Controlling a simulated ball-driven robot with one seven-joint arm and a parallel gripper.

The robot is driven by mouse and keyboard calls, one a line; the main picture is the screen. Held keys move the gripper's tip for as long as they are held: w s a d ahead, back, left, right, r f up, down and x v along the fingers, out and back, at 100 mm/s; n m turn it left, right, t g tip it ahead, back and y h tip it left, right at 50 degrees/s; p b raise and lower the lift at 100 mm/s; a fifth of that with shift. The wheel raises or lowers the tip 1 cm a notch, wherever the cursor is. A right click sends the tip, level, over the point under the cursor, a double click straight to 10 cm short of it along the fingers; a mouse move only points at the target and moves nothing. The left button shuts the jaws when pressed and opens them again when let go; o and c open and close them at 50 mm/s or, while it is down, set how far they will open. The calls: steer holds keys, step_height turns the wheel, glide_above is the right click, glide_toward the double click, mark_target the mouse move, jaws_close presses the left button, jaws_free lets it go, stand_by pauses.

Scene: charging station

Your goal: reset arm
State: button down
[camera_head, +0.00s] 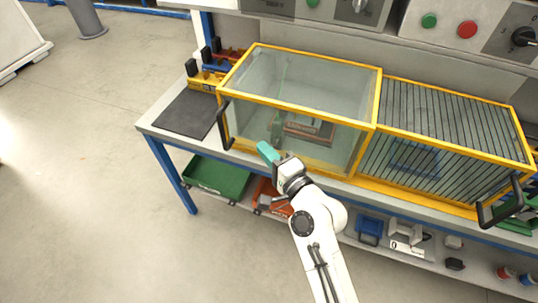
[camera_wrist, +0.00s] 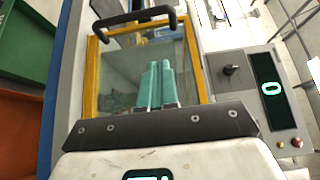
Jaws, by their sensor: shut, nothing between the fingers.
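My gripper (camera_head: 267,152) has teal fingers and is at the end of my white arm, in front of the yellow-framed glass box on the bench in the head view. In the wrist view my gripper (camera_wrist: 161,65) shows its two teal fingers side by side, shut with nothing between them. The glass box (camera_head: 312,74) has clear panels and a black handle (camera_head: 225,127) at its left end. The wrist view also shows the box's yellow frame (camera_wrist: 92,75) and a black handle (camera_wrist: 133,22). A dim object inside the box shows through the glass; its details are unclear.
A barred yellow cage (camera_head: 450,100) adjoins the box on the right. A dark mat (camera_head: 184,115) lies on the bench's left end. A green bin (camera_head: 216,177) and other items sit on the shelf below. Open floor (camera_head: 80,170) lies to the left.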

steer(key=shift+s+d, duration=0.3)
steer(key=shift+s, duration=0.1)
steer(key=s+d+f+n+g+h, duration=0.75)
steer(key=s+d+f, duration=0.55)
steer(key=s+d, duration=0.45)
steer(key=s+d+n+g+h, duration=0.2)
steer(key=s+d+g+h, duration=0.2)
steer(key=s+d, duration=0.9)
steer(key=s+g, duration=0.1)
steer(key=s, duration=0.3)
steer(key=shift+d+f, duration=0.3)
steer(key=shift+f, duration=0.1)
steer(key=c, duration=1.8)
jaws_free()
